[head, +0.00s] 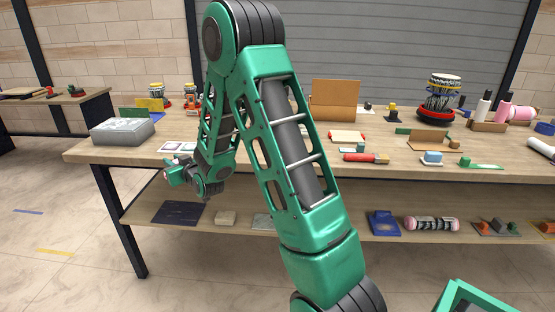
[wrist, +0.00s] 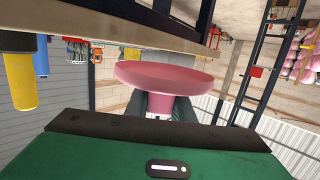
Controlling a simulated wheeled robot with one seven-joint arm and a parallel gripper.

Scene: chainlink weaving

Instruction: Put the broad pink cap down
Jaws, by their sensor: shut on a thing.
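The broad pink cap (wrist: 165,80) shows large in the wrist view, a wide flat disc with a narrower stem. My gripper (wrist: 165,108) is shut on it, with dark fingers on both sides of the stem. In the head view my gripper (head: 172,174) is at the left front of the workbench (head: 270,153), near its front edge and about level with the top. The cap is too small there to make out clearly. The wrist view shows the bench edge (wrist: 120,20) close to the cap, with a gap between them.
A grey box (head: 122,132) stands on the bench's left end, with a white picture card (head: 180,147) nearby. A red cylinder (head: 366,158) and small blocks lie further right. The lower shelf (head: 290,228) holds a dark mat (head: 178,213) and several parts. Bare bench top shows left of centre.

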